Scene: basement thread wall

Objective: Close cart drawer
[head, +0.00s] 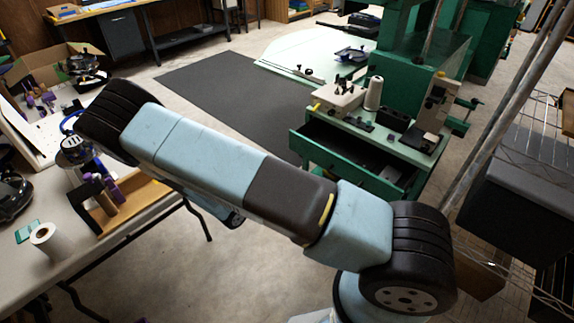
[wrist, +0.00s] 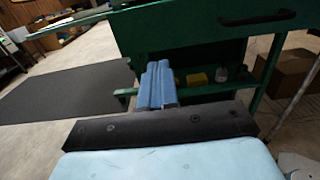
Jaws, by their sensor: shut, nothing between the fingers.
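The green cart (head: 425,150) stands right of centre in the head view. Its drawer (head: 345,176) is pulled out toward me, with its dark inside showing from above. In the wrist view, a broad green face of the cart (wrist: 180,32) fills the top, with a dark handle (wrist: 258,18) at upper right. My gripper (wrist: 157,70) has its blue fingers shut and empty. They point at the green cart, left of and lower than the handle; I cannot tell whether they touch it.
A shelf under the cart holds a yellow item (wrist: 196,79) and a small bottle (wrist: 221,73). A cluttered table (head: 80,235) stands at left, and a wire rack (head: 520,150) at right. A dark floor mat (head: 215,90) lies beyond my arm.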

